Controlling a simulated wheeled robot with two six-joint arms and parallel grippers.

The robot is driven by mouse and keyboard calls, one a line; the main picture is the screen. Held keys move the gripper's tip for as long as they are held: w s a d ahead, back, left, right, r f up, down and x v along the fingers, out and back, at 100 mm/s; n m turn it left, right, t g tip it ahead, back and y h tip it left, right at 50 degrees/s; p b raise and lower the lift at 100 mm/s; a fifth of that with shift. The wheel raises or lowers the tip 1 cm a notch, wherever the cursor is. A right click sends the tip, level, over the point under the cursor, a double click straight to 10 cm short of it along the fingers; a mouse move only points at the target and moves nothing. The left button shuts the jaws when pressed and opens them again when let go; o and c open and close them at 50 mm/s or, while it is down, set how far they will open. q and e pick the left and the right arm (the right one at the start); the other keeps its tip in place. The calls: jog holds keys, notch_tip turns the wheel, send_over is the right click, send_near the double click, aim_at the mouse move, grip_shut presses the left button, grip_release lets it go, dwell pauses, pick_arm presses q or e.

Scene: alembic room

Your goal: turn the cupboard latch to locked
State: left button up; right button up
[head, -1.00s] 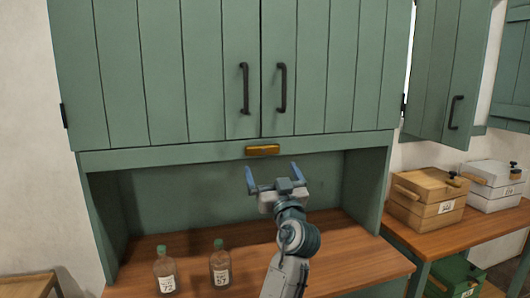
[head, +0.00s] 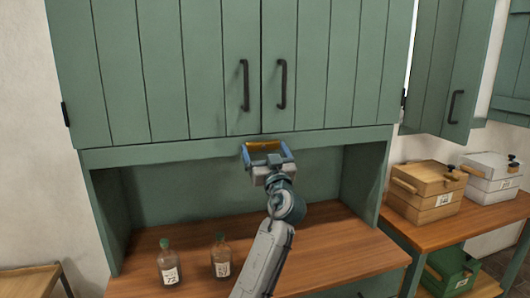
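The cupboard (head: 200,80) is green, with two shut doors and dark upright handles. The brass latch (head: 264,146) lies horizontally on the rail just below the doors. My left gripper (head: 267,154) is up at the latch, one blue finger at each end of it. Its fingers are spread apart, and it partly covers the latch. I cannot tell whether the fingers touch the brass. My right gripper is not in view.
A wooden box (head: 425,190) and a white box (head: 489,177) sit on the right table. A green box (head: 452,272) is below them. The counter's right part is clear.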

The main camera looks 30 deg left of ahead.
pick_arm(q)
jog(key=shift+m+t+h, duration=0.3)
jog(key=shift+m, duration=0.2)
jog(key=shift+s+m+p, duration=0.1)
jog(key=shift+m+p, duration=0.2)
jog(key=shift+p, duration=0.1)
jog(key=m+h+p, duration=0.1)
jog(key=m+t, duration=0.1)
jog(key=m, duration=0.1)
jog(key=shift+a+r+h+p, duration=0.15)
jog(key=shift+r+h+p, duration=0.05)
jog(key=shift+h+p, duration=0.2)
jog(key=m+h+p, duration=0.2)
jog(key=m+p, duration=0.2)
jog(key=p, duration=0.1)
jog(key=m+h+p, duration=0.1)
jog(key=m+p, duration=0.4)
jog(key=m+t+h+p, duration=0.1)
jog(key=m+h+p, duration=0.1)
jog(key=m+p, duration=0.3)
jog(key=shift+s+a+r+h, duration=0.15)
jog(key=shift+s+r+h, duration=0.1)
jog(key=shift+r+h, duration=0.1)
jog(key=shift+f+m+h+p, duration=0.1)
jog(key=shift+m+h+p, duration=0.15)
jog(key=shift+m+p, duration=0.5)
jog(key=shift+m+g, duration=0.4)
jog(key=shift+m, duration=0.45)
jog(key=shift+m+h, duration=0.3)
jog(key=shift+m, duration=0.1)
